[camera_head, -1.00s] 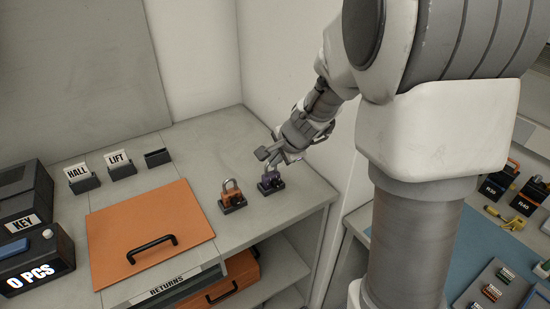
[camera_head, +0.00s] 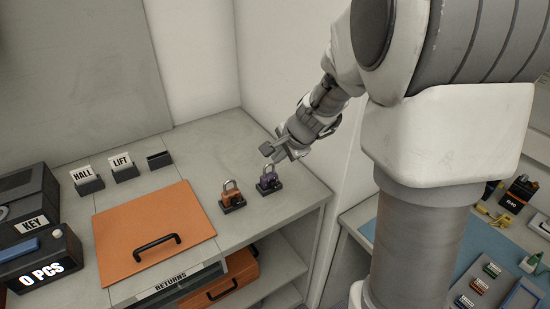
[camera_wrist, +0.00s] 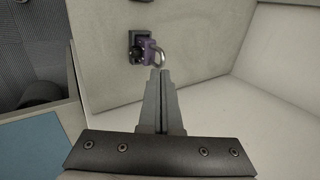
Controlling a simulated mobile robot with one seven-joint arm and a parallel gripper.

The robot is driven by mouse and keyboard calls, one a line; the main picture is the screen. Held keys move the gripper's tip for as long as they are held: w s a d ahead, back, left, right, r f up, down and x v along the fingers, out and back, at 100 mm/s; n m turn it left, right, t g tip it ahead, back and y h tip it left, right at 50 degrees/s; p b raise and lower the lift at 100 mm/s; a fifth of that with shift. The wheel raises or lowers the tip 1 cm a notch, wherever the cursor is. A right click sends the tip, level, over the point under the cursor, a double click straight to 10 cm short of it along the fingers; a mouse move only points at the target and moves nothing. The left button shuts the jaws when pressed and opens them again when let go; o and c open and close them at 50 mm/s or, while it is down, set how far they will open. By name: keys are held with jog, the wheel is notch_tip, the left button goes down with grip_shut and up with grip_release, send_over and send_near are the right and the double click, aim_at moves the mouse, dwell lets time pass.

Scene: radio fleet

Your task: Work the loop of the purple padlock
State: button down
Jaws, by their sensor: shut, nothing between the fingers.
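The purple padlock (camera_head: 268,182) sits on a small dark base on the grey counter, just right of the orange padlock. In the wrist view the purple padlock (camera_wrist: 147,50) shows its silver loop (camera_wrist: 159,58) on the right, beyond my fingertips. My gripper (camera_head: 270,154) is over the back of the purple padlock, close to the loop. In the wrist view my gripper (camera_wrist: 160,74) has its fingers together with nothing between them, pointing at the loop with a small gap. Whether the loop is locked or open I cannot tell.
The orange padlock (camera_head: 231,196) stands close on the left. An orange panel with a black handle (camera_head: 150,235) covers the counter left of it. HALL (camera_head: 86,181) and LIFT (camera_head: 124,168) card holders stand behind. White walls rise behind and right.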

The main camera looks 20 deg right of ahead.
jog(key=p+v, duration=0.1)
jog(key=v, duration=0.8)
jog(key=shift+p, duration=0.4)
jog(key=shift+r, duration=0.1)
jog(key=s+a+r+n+h, duration=0.1)
jog(key=s+r+n, duration=0.2)
jog(key=s+n, duration=0.4)
jog(key=s+a+r+n+h, duration=0.1)
jog(key=s+n, duration=0.6)
jog(key=s, duration=0.7)
notch_tip(320, 180, up, 2)
jog(key=shift+a+r+g, duration=0.1)
jog(key=shift+a+g, duration=0.3)
jog(key=shift+a, duration=0.35)
